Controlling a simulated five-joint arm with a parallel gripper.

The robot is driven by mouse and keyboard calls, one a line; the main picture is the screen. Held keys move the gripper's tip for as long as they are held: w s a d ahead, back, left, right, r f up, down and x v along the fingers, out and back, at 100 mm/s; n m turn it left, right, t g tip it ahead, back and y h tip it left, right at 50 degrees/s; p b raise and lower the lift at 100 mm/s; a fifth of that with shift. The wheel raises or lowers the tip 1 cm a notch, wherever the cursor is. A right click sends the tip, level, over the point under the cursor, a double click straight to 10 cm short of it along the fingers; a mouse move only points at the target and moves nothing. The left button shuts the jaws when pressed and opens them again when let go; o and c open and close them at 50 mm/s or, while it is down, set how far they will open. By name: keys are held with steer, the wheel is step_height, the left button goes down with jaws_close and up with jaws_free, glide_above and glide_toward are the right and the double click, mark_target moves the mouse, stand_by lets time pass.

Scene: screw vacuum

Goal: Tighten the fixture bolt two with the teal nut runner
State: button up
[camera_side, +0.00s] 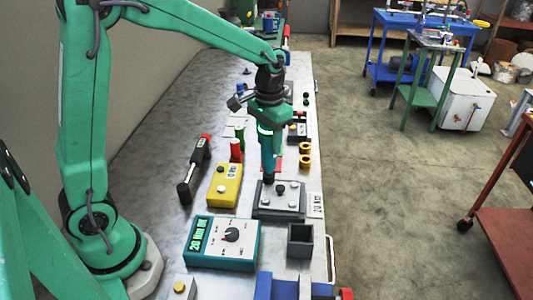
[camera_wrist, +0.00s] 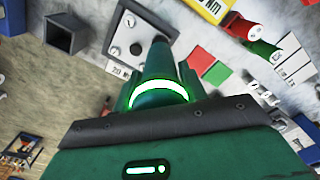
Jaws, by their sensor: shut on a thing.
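My gripper (camera_side: 268,112) is shut on the teal nut runner (camera_side: 270,150), which hangs upright with its dark tip down. A ring on the runner (camera_wrist: 160,92) glows green in the wrist view. The tip is at the far-left part of the grey fixture plate (camera_side: 264,211); whether it touches a bolt there I cannot tell. Several bolt heads show on the plate, one of them raised near the middle (camera_side: 280,189). In the wrist view the runner hides part of the fixture plate (camera_wrist: 116,48). My finger ends are hidden in both views.
A teal-edged controller (camera_side: 215,257) reads what looks like "20 Nm OK". A yellow box (camera_side: 224,190) and a black-and-red tool (camera_side: 195,168) lie left of the fixture. A grey open bin (camera_side: 300,252) and a blue vise (camera_side: 285,288) stand in front.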

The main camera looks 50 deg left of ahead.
steer(key=shift+f, duration=0.85)
stand_by(3.9)
steer(key=shift+r, duration=0.25)
stand_by(0.3)
steer(key=shift+r, duration=2.35)
steer(key=shift+s+a+r, duration=0.2)
steer(key=shift+s+a, duration=0.15)
steer(key=shift+s, duration=0.1)
steer(key=shift+d, duration=0.1)
